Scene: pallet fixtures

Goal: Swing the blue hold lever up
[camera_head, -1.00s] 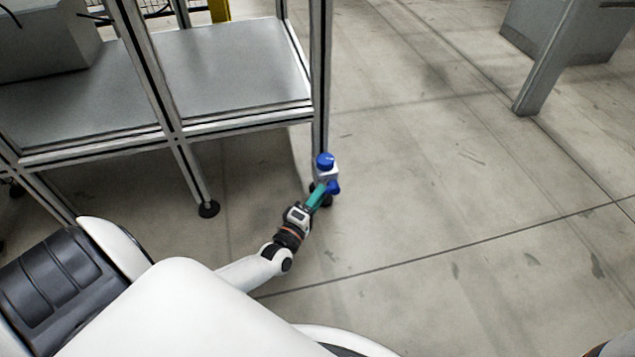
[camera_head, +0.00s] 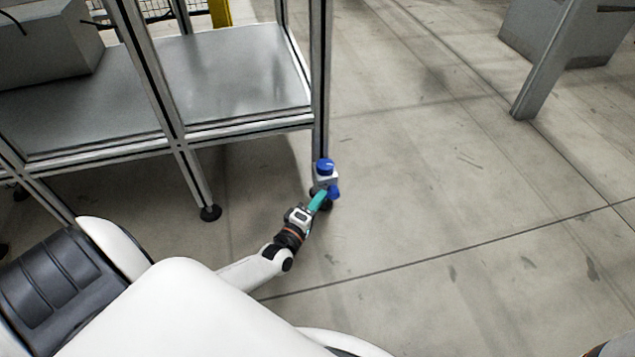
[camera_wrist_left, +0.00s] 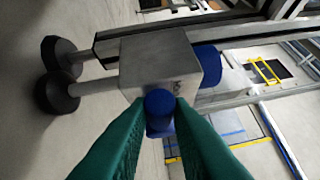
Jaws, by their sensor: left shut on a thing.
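The blue hold lever (camera_head: 333,191) sits low on a small grey block (camera_head: 326,179) at the foot of the frame's corner post. A blue round cap (camera_head: 325,165) tops the block. My left gripper (camera_head: 321,197), with teal fingers, reaches the lever from the lower left. In the left wrist view the lever (camera_wrist_left: 159,103) shows end-on between the two green fingers (camera_wrist_left: 160,125), in front of the grey block (camera_wrist_left: 160,62). The fingers are shut on it and hide part of it. The blue cap (camera_wrist_left: 207,64) shows at the block's right side.
An aluminium frame with a grey shelf (camera_head: 240,75) stands at upper left, on black feet (camera_head: 210,213). A grey box (camera_head: 45,45) sits on the shelf. A grey leg (camera_head: 545,65) stands at upper right. The floor to the right is clear.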

